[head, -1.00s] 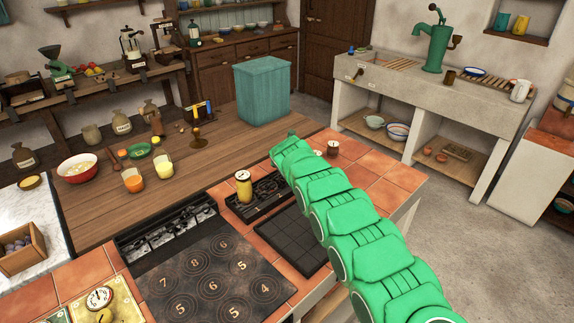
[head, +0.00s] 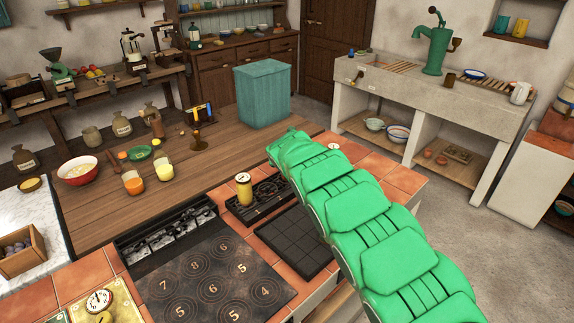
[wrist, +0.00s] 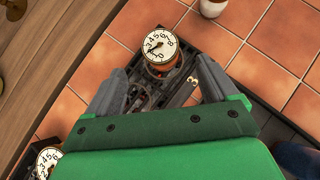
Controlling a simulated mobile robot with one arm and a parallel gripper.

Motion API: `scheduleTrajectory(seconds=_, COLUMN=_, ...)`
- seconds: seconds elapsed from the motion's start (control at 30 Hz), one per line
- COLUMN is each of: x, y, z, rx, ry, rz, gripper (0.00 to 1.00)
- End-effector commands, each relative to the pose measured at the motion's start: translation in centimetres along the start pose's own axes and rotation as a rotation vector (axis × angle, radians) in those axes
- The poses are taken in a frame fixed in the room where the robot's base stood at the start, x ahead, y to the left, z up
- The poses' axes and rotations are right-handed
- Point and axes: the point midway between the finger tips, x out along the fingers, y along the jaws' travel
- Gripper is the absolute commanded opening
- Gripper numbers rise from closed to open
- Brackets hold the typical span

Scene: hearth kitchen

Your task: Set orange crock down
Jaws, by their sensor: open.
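The orange crock (wrist: 166,69), with a white numbered dial on its top, shows in the wrist view. It stands upright at the black rack (wrist: 184,92), seen between and just beyond my fingertips. My gripper (wrist: 163,78) is open, with one finger to each side below the crock, and I see no grip on it. In the head view my green arm hides the crock and the gripper's fingers. The rack's left part (head: 234,208) shows there.
A yellow canister (head: 244,188) stands at the rack's left end. A small pale cup (wrist: 212,7) stands on the tiles beyond the crock. A dark grid plate (head: 292,240) and a numbered hob (head: 212,285) lie in front. A teal bin (head: 263,92) stands behind.

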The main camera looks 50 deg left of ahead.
Motion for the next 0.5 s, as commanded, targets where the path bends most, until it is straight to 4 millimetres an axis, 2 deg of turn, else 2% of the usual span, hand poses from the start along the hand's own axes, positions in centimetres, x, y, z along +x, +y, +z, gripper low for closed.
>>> scheduleTrajectory(seconds=0.2, x=-1.3, y=-0.1, z=0.1, rx=0.000, ry=-0.001, rz=-0.002, gripper=0.87)
scheduleTrajectory(seconds=0.5, x=-1.7, y=-0.1, z=0.0, rx=0.000, ry=-0.001, rz=-0.002, gripper=0.87)
